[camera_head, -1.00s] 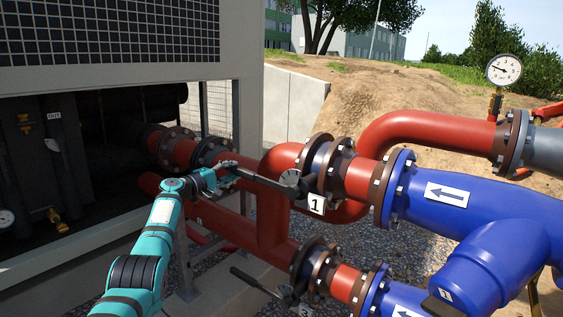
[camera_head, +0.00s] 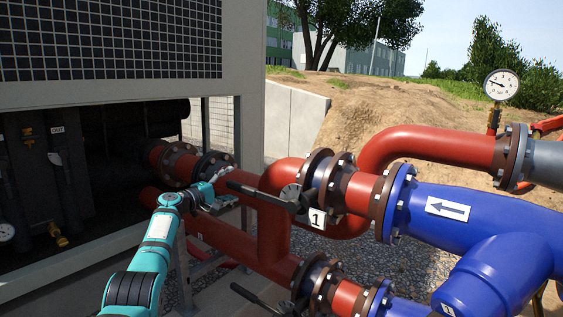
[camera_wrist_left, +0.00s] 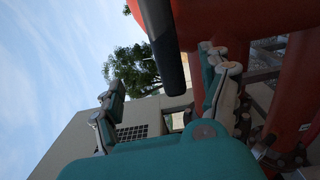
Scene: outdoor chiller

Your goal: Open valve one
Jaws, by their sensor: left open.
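Valve one has a black lever handle (camera_head: 262,192) at the flange beside the white tag marked 1 (camera_head: 317,218). The lever points left, roughly along the red pipe. My left gripper (camera_head: 220,199) is open just left of the lever's free end and a little below it. In the left wrist view the open fingers (camera_wrist_left: 165,75) stand apart, and the dark lever (camera_wrist_left: 162,42) reaches into the picture between them, nearer the right finger. I cannot tell whether it touches that finger. My right gripper is in neither view.
A second black lever (camera_head: 262,300) sits on the lower red pipe below. Thick red pipes and a blue pipe (camera_head: 455,208) fill the right side. A pressure gauge (camera_head: 502,84) stands on the upper pipe. The chiller housing (camera_head: 120,85) is close on the left.

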